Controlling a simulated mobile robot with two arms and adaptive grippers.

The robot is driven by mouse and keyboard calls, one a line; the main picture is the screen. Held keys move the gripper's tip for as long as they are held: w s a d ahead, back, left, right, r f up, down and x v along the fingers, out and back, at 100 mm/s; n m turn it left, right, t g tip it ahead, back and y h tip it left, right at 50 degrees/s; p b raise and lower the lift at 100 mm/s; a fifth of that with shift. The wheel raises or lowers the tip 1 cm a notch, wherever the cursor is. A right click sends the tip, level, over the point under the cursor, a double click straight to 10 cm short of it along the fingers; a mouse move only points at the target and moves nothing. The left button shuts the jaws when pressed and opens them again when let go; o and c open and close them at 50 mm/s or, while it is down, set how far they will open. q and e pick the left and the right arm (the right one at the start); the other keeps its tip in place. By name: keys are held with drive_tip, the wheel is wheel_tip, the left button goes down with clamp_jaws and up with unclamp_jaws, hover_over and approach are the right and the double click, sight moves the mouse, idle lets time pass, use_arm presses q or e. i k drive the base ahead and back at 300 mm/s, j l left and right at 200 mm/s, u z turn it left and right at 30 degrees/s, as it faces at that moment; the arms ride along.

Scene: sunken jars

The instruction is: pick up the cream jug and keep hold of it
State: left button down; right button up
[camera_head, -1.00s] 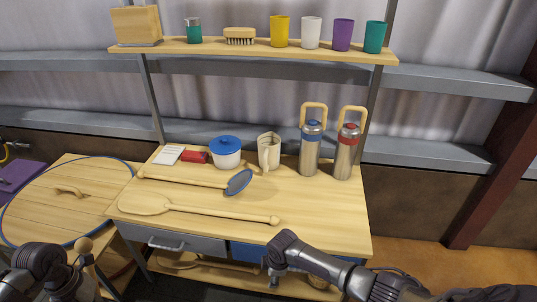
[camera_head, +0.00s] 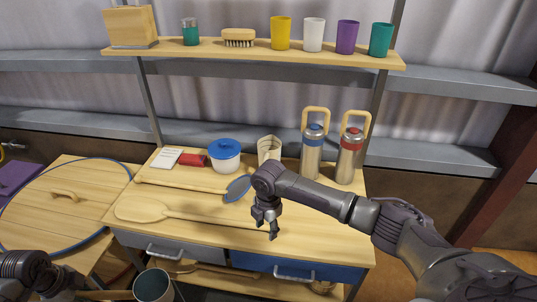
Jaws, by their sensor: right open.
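The cream jug (camera_head: 268,147) stands upright at the back of the wooden worktop, between the blue-lidded white pot and the steel flasks. Its lower part is hidden behind my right arm. My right gripper (camera_head: 265,228) is open and empty, pointing down over the front part of the worktop. It is nearer to me than the jug and apart from it. My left gripper (camera_head: 58,281) is at the bottom left edge, cut off. A wooden handle with a teal cup-like end (camera_head: 153,286) shows beside it; I cannot tell whether it is held.
The blue-lidded pot (camera_head: 225,155) stands left of the jug, the blue-topped flask (camera_head: 312,154) and red-topped flask (camera_head: 348,158) right. A blue-rimmed strainer (camera_head: 237,188) and a long wooden spoon (camera_head: 142,209) lie in front. A shelf (camera_head: 213,47) with cups hangs above.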

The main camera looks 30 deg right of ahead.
sight(270, 147)
drive_tip(key=i+l, duration=0.4)
drive_tip(key=i, duration=0.2)
drive_tip(key=i+l, duration=0.4)
drive_tip(key=i, duration=0.15)
